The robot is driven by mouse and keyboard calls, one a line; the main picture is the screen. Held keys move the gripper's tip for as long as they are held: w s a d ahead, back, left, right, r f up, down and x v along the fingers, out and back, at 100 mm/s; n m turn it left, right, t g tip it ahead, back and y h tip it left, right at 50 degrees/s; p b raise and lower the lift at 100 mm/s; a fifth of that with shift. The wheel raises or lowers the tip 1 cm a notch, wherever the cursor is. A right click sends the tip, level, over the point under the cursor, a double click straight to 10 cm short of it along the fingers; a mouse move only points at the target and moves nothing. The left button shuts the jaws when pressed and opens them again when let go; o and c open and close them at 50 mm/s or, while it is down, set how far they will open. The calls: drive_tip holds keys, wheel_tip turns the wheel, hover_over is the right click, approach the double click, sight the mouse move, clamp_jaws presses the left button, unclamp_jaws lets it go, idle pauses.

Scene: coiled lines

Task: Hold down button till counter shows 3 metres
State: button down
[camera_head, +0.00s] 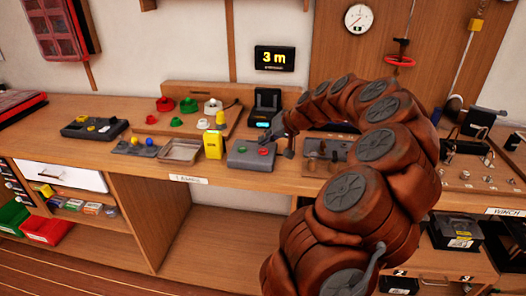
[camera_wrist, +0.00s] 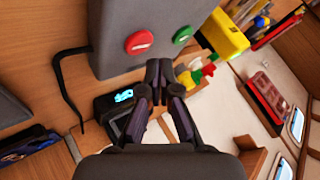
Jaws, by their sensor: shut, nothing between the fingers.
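The black counter (camera_head: 275,58) on the wall reads "3 m" in yellow. A grey button box (camera_head: 250,158) sits on the bench with a red button (camera_head: 264,152) and a green button (camera_head: 241,149) on top. In the wrist view, the red button (camera_wrist: 138,42) and green button (camera_wrist: 183,35) both show uncovered on the grey box (camera_wrist: 105,25). My gripper (camera_wrist: 158,68) is shut and empty, its fingertips by the box's edge, off both buttons. In the head view, my gripper (camera_head: 289,150) is at the right side of the box; contact with the box cannot be told.
A dark tray of small parts (camera_head: 325,153) lies right, partly behind my arm.

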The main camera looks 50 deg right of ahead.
sight(265, 151)
drive_tip(key=shift+r, duration=2.3)
drive_tip(key=shift+p, duration=0.3)
